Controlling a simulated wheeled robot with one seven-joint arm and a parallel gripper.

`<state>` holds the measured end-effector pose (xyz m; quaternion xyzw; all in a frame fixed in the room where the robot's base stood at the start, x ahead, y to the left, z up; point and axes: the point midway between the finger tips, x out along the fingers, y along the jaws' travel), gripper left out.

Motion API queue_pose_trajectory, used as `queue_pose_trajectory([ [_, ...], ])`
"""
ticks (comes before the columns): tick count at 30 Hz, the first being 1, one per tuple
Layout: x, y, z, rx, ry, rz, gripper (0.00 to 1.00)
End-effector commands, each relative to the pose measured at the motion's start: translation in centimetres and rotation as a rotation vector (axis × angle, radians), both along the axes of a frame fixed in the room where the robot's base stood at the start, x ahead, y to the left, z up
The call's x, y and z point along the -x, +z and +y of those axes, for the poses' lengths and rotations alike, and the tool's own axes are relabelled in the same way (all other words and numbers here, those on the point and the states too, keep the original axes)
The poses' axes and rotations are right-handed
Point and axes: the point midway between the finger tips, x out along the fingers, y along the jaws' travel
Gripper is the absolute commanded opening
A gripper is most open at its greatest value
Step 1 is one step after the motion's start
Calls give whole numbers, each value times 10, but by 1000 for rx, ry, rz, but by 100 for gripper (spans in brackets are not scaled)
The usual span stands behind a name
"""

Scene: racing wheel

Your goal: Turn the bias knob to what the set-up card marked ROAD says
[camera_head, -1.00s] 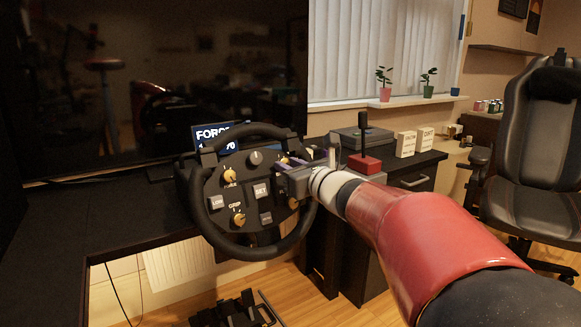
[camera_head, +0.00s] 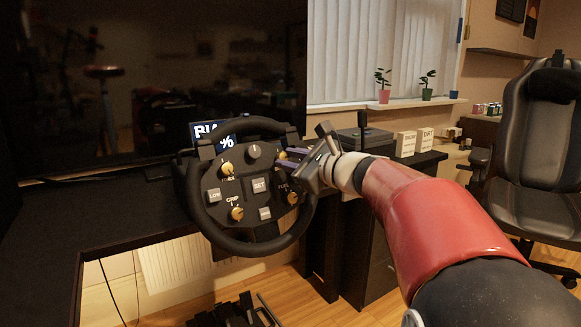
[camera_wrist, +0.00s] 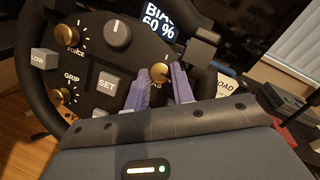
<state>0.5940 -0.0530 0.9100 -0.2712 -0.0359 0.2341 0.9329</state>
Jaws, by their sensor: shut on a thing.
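The bias knob (camera_wrist: 160,72) is a small gold knob at the upper right of the wheel face. My gripper (camera_wrist: 160,86) has its purple fingers on either side of it, shut on it. The display (camera_wrist: 160,22) reads BIAS 60 % in the wrist view. In the head view the display (camera_head: 213,133) is partly hidden behind the wheel rim. A white card (camera_wrist: 226,84) behind the wheel shows the letters OAD, its left part cut off by the wheel and gripper. Its setting cannot be read. The steering wheel (camera_head: 203,226) is dark and upright.
The wheel also carries a grey knob (camera_head: 254,151), a SET button (camera_head: 259,186), a LOW button (camera_head: 214,195) and a GRIP knob (camera_head: 237,214). Two white cards stand on the cabinet to the right, one marked DIRT (camera_head: 426,140). A shifter (camera_head: 363,130) stands beside them.

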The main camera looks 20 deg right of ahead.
Motion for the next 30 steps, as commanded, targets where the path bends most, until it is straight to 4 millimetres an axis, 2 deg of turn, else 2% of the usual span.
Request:
queue_pose_trajectory([
  [18, -3, 4, -3, 512, 215, -136, 1],
  [30, -3, 6, -3, 727, 306, -194, 1],
])
